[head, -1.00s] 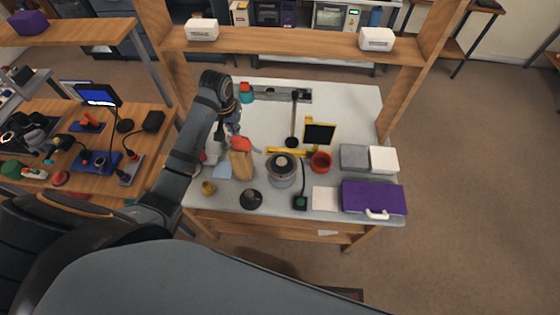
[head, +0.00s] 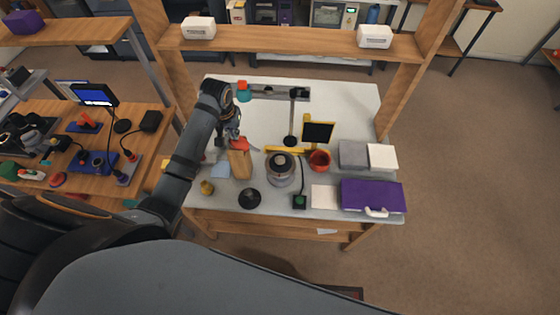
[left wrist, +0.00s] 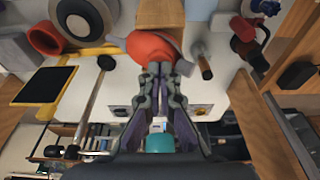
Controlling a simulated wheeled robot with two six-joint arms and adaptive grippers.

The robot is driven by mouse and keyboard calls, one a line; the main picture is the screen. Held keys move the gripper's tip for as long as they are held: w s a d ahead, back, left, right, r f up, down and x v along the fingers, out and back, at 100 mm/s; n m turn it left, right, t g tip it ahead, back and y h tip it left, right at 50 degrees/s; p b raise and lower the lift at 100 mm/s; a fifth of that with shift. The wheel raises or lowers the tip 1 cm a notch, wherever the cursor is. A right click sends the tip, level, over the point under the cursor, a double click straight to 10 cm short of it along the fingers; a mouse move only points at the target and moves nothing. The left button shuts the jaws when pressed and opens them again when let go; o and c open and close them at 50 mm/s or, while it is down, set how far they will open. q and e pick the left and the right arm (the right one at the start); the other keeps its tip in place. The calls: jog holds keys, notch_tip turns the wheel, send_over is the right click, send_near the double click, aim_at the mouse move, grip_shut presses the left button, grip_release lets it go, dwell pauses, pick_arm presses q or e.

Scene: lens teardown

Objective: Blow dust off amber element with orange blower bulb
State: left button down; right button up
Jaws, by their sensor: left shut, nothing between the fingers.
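The orange blower bulb (head: 240,144) lies at the far end of a wooden block on the left half of the white-topped bench. It also shows in the left wrist view (left wrist: 152,48). My left gripper (head: 235,134) is just beyond the bulb. In the left wrist view its fingers (left wrist: 159,69) are shut and empty, with their tips at the bulb's edge; whether they touch it I cannot tell. I cannot make out the amber element for certain; a small amber-yellow piece (head: 207,188) sits at the bench's front left. My right gripper is not in view.
The wooden block (head: 240,165) stands beside a grey round lens body (head: 280,173). A red cup (head: 319,161), a small dark screen (head: 318,132) and a purple case (head: 372,196) are to the right. A wooden shelf (head: 290,43) spans the back.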

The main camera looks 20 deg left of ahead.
pick_arm(q)
jog(key=shift+p+v, duration=0.7)
jog(key=shift+v, duration=0.2)
jog(key=shift+w+r, duration=0.15)
jog(key=shift+r, duration=0.4)
jog(key=shift+r, duration=0.1)
jog(key=v, duration=0.2)
jog(key=w+v, duration=0.1)
jog(key=v, duration=0.1)
jog(key=shift+a+r, duration=0.15)
jog(key=shift+r, duration=0.3)
jog(key=shift+s, duration=0.1)
